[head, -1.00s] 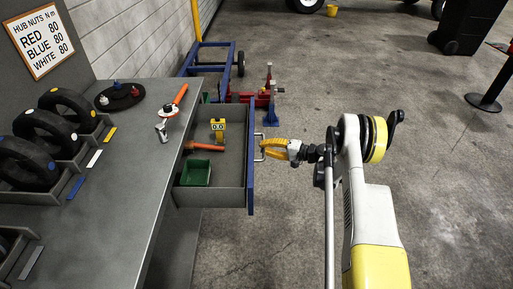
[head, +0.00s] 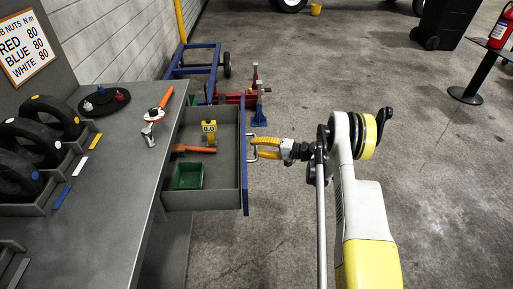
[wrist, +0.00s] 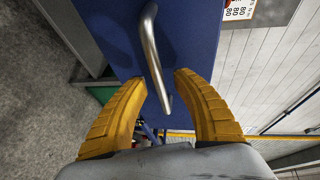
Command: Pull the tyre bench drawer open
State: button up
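The tyre bench drawer (head: 200,198) stands pulled out from the bench, with its blue front (head: 243,165) to the right. The blue front also shows in the wrist view (wrist: 195,35). Its metal bar handle (wrist: 152,50) sits on that front, and in the head view the handle (head: 251,147) is at its outer side. My gripper (head: 257,147) has yellow fingers and is at the handle. In the wrist view my gripper (wrist: 160,80) has its fingers spread on both sides of the bar, with gaps showing between them and the bar.
The drawer holds a green box (head: 188,176), an orange-handled tool (head: 195,149) and a yellow gauge (head: 209,130). The grey bench top (head: 110,175) carries tyres in racks and a torque wrench (head: 158,107). Blue and red stands (head: 258,105) are behind the drawer.

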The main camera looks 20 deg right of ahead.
jog(key=v, duration=1.2)
